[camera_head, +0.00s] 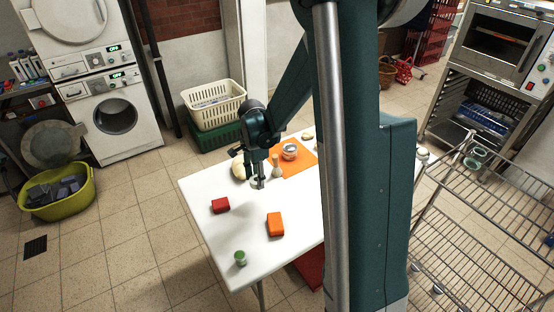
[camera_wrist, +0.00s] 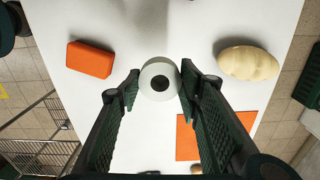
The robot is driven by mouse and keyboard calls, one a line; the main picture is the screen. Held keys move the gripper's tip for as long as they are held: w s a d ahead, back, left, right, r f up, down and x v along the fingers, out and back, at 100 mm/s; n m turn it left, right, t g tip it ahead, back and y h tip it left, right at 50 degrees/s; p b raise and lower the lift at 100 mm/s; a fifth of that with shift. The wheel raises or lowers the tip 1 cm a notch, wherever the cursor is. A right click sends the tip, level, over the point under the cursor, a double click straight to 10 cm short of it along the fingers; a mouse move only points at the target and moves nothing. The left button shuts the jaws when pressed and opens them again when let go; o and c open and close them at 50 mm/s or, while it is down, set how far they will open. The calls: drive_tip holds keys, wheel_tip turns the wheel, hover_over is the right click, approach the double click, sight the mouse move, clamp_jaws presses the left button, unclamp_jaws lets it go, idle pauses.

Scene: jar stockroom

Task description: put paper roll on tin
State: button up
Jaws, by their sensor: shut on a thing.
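The paper roll (camera_wrist: 148,73), white with a dark round hole, sits between the two fingers of my gripper (camera_wrist: 160,88) in the wrist view. The fingers are shut on its sides, and its hole faces the camera. In the head view my gripper (camera_head: 258,184) points down over the white table, and the roll is a small pale patch at its tips. I cannot tell whether the roll touches the table. A round greyish container (camera_head: 289,152), perhaps the tin, stands on the orange mat (camera_head: 301,165) behind my gripper. A small green-topped can (camera_head: 240,258) stands at the front corner.
The table (camera_head: 205,190) also holds a red block (camera_head: 220,205), an orange block (camera_head: 275,224), a pale lumpy object (camera_head: 238,168) and a small bottle-shaped object (camera_head: 276,167). My arm hides the table's right part. Bare tabletop shows between the blocks. A wire rack (camera_head: 460,245) stands right.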

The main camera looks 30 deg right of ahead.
drive_tip(key=shift+m, duration=0.3)
drive_tip(key=w+d+r, duration=0.1)
drive_tip(key=w+d, duration=0.2)
drive_tip(key=d, duration=0.1)
drive_tip(key=w+d+r+p, duration=0.1)
drive_tip(key=w+d, duration=0.3)
drive_tip(key=d, duration=0.1)
drive_tip(key=w+d+r+p, duration=0.1)
drive_tip(key=w+d, duration=0.2)
drive_tip(key=d, duration=0.1)
drive_tip(key=shift+w+d+r, duration=0.25)
drive_tip(key=shift+d+r, duration=0.1)
drive_tip(key=w+d+r+p, duration=0.1)
drive_tip(key=w+d, duration=0.1)
drive_tip(key=d, duration=0.4)
drive_tip(key=w+d+r+p, duration=0.1)
drive_tip(key=w+d, duration=0.2)
drive_tip(key=d, duration=0.4)
drive_tip(key=shift+w+d+r, duration=0.2)
drive_tip(key=shift+w+r, duration=0.05)
drive_tip(key=shift+w, duration=0.05)
drive_tip(key=shift+f, duration=0.15)
hover_over(290, 147)
drive_tip(key=shift+f, duration=3)
drive_tip(key=shift+f+b, duration=0.4)
drive_tip(key=shift+f, duration=1.5)
drive_tip(key=shift+f, duration=0.15)
drive_tip(key=o, duration=0.9)
